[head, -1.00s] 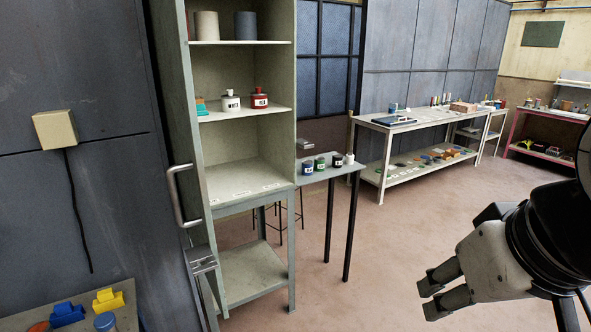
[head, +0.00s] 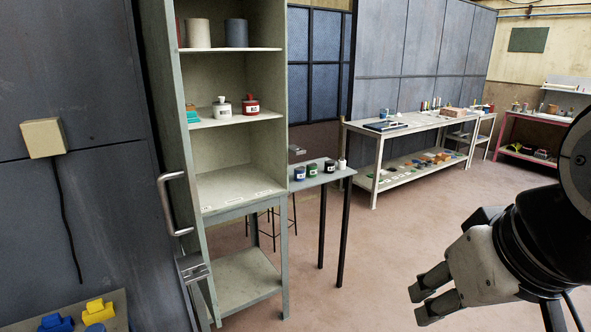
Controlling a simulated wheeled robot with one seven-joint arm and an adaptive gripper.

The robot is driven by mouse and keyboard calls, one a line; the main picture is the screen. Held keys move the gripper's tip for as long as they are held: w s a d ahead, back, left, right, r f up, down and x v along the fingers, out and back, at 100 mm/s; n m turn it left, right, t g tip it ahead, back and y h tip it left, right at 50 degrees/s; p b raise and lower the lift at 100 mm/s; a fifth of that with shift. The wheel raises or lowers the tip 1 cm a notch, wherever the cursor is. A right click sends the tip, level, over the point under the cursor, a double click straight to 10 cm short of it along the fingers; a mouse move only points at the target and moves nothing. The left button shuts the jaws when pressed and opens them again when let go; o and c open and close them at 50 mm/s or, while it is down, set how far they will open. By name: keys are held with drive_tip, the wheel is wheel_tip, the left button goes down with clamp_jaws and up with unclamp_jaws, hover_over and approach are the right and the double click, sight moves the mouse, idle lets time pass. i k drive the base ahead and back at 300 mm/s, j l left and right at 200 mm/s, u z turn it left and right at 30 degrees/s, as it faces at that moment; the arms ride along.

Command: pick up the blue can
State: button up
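A small dark blue can (head: 299,173) with a white label stands upright at the left of a row on the narrow grey table, right of the cabinet. A green can (head: 313,170) and a black can (head: 330,166) stand beside it. My gripper (head: 420,304) is at the lower right, empty, its two fingers apart and pointing left. It is well away from the blue can and touches nothing.
A tall open cabinet (head: 237,183) stands left of the table, with bottles (head: 250,105) and larger cylinders (head: 236,33) on its shelves. A long white bench (head: 400,130) stands behind. The floor (head: 390,240) between table and gripper is clear.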

sight(299, 171)
drive_tip(key=i+l+u, duration=0.1)
drive_tip(key=i+l, duration=0.3)
drive_tip(key=i, duration=0.35)
drive_tip(key=i+l+u, duration=0.1)
drive_tip(key=i+l, duration=0.35)
drive_tip(key=i, duration=0.25)
drive_tip(key=i+l+u, duration=0.1)
drive_tip(key=i+l, duration=0.4)
drive_tip(key=i, duration=0.25)
drive_tip(key=i+l+u, duration=0.1)
drive_tip(key=i+l, duration=0.45)
drive_tip(key=i, duration=0.15)
